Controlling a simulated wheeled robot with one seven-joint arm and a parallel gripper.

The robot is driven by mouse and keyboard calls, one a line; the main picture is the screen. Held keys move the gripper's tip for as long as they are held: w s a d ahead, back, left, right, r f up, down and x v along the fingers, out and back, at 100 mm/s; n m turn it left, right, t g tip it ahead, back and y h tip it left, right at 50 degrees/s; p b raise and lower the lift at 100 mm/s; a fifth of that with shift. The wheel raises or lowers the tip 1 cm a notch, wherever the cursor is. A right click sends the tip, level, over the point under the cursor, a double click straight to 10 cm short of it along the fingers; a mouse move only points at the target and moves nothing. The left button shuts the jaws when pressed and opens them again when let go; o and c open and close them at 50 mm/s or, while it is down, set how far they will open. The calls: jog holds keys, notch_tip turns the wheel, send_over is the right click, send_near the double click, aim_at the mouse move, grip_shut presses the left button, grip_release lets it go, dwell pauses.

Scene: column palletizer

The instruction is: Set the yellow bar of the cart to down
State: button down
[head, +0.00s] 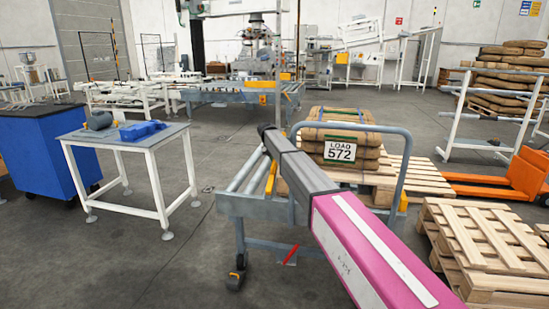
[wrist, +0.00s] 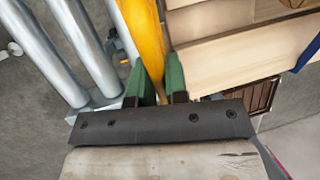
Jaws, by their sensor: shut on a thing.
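The cart (head: 228,206) stands in front of me, a grey frame with metal rollers (wrist: 88,50) and an upright grey hoop handle. Its yellow bar (head: 271,178) shows beside the rollers, partly hidden by my arm. In the wrist view the yellow bar (wrist: 146,30) runs between the two green fingers of my gripper (wrist: 155,70). My gripper is shut on the bar, with a finger on each side. In the head view the fingers are hidden behind my arm. Where the bar's ends attach is not clear.
Sacks with a "LOAD 572" sign (head: 340,150) lie on a pallet right behind the cart. Empty wooden pallets (head: 490,240) and an orange pallet jack (head: 515,180) stand at right. A small table (head: 120,135) and blue cabinet (head: 35,150) stand left, with clear floor between table and cart.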

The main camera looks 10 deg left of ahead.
jog(key=shift+w+f, duration=0.3)
jog(key=c, duration=1.1)
grip_release()
jog(key=v, duration=1)
jog(key=shift+r, duration=0.45)
